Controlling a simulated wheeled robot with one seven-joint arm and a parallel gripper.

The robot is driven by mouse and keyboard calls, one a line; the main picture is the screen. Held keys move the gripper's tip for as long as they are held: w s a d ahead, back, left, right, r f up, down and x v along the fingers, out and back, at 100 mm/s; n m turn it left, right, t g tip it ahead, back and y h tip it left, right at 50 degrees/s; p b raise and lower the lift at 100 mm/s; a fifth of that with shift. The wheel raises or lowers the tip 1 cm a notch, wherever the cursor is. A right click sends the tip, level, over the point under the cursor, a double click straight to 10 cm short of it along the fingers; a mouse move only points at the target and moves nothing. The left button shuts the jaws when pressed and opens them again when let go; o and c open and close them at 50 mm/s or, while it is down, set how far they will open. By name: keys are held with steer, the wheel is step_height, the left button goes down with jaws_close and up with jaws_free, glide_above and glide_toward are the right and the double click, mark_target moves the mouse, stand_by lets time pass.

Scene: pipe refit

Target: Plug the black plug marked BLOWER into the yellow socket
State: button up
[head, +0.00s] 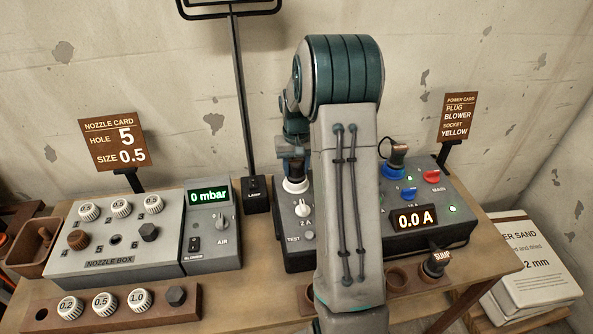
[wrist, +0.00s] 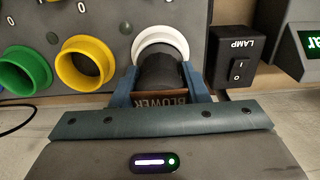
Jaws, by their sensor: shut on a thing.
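My gripper (wrist: 160,80) is shut on the black plug (wrist: 162,70), whose brown band reads BLOWER in the wrist view. The plug's far end is at the white socket (wrist: 162,37), its tip inside or right against the white ring; I cannot tell how deep. The yellow socket (wrist: 84,64) is beside it, to the left in the wrist view, and looks empty. In the head view my gripper (head: 294,158) is above the white socket (head: 295,186) on the power box, and my arm hides the yellow socket.
A green socket (wrist: 26,70) is past the yellow one. Another corded plug (head: 398,155) stands at the power box's back right. A SUMP plug (head: 436,263) stands in the front rack. The lamp switch box (wrist: 237,60) is close beside the white socket. The power card (head: 458,117) reads BLOWER, YELLOW.

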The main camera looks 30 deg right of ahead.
mark_target(297, 159)
steer(key=shift+r, duration=0.2)
steer(key=shift+r+p, duration=1.45)
steer(key=shift+r, duration=0.8)
